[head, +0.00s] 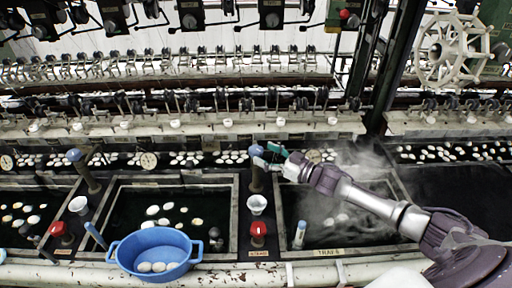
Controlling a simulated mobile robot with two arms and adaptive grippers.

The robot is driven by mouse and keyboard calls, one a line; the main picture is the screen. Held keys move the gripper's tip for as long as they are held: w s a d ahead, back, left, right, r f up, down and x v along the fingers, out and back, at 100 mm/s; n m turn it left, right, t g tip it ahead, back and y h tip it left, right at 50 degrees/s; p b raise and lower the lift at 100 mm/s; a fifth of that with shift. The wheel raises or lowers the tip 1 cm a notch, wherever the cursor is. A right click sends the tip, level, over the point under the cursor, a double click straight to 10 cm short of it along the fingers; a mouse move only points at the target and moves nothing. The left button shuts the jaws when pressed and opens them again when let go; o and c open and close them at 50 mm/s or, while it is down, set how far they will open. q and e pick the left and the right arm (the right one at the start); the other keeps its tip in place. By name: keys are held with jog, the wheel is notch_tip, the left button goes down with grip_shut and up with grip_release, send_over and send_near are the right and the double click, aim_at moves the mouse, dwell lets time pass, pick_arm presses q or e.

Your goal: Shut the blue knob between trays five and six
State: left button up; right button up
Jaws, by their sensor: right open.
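A blue knob (256,150) tops the dark upright pipe on the divider between the middle tray (112,203) and the steaming tray (398,222) to its right. The front label under the steaming tray seems to read tray 6, though it is small. My right gripper (270,157) comes in from the right and is open at the knob's right side. One teal fingertip shows beyond and one pale fingertip shows nearer. I cannot tell whether they touch the knob. My left gripper is not in view.
A red knob (258,229) and a white cup (257,204) stand on the same divider. Another blue-topped pipe (75,156) stands left. A blue basin (153,251) with cocoons sits at the front. Reeling machinery lines the back. Steam blurs the right tray.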

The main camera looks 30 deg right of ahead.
aim_at(262, 152)
jog(key=x, duration=0.4)
jog(key=shift+p, duration=0.3)
jog(key=c, duration=1.2)
